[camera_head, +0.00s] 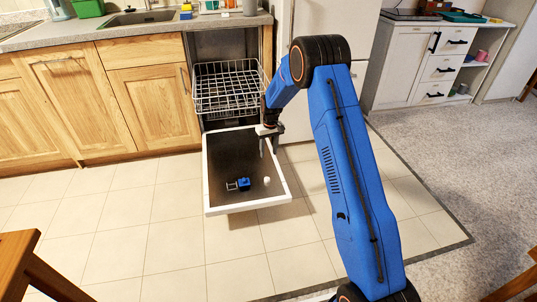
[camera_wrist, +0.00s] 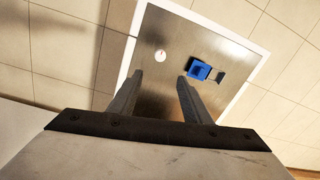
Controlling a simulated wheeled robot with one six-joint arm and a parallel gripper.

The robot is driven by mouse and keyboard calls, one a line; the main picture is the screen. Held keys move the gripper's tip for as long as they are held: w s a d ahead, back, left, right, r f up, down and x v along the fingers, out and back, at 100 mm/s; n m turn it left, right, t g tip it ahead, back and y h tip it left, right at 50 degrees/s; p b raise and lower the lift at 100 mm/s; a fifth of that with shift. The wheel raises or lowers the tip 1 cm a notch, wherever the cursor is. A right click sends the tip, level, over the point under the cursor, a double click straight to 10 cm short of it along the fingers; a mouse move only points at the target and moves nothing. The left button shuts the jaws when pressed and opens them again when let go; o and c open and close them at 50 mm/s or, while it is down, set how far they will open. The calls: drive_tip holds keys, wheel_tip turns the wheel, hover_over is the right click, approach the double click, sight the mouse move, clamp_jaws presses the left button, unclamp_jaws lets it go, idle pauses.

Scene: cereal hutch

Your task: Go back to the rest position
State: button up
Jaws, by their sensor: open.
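My gripper (camera_head: 268,146) is open and empty. It hangs above the lowered dishwasher door (camera_head: 225,160), pointing down. In the wrist view my gripper (camera_wrist: 158,85) shows two spread fingers with the door (camera_wrist: 160,100) below them. A small blue object with a grey part (camera_head: 243,184) lies on the door, and a small white round thing (camera_head: 267,181) lies beside it. In the wrist view the blue object (camera_wrist: 199,70) is beyond the right fingertip and the white thing (camera_wrist: 160,56) is beyond the left one.
The dishwasher's wire rack (camera_head: 228,88) is pulled out above the door. Wooden cabinets (camera_head: 80,100) stand to the left, and a white cabinet with drawers (camera_head: 420,70) stands at the right. Tiled floor (camera_head: 150,230) is clear in front. Wooden furniture (camera_head: 30,265) shows at the lower left.

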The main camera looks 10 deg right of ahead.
idle(0.3)
drive_tip(key=s+d+r+m+t, duration=0.1)
drive_tip(key=s+d+r, duration=0.1)
drive_tip(key=s+r, duration=1.1)
drive_tip(key=s+d+r+t, duration=0.15)
drive_tip(key=s+r, duration=0.75)
drive_tip(key=r, duration=0.9)
drive_tip(key=s+d+r+t, duration=0.1)
drive_tip(key=s+r, duration=0.2)
drive_tip(key=s, duration=0.6)
drive_tip(key=s+d+r, duration=0.1)
drive_tip(key=s+r, duration=0.2)
drive_tip(key=s, duration=0.7)
drive_tip(key=s+f+m+t, duration=0.1)
drive_tip(key=s+f, duration=0.1)
drive_tip(key=s, duration=1.4)
drive_tip(key=shift+s+d+h, duration=0.2)
drive_tip(key=shift+d+h, duration=0.1)
drive_tip(key=shift+d, duration=0.15)
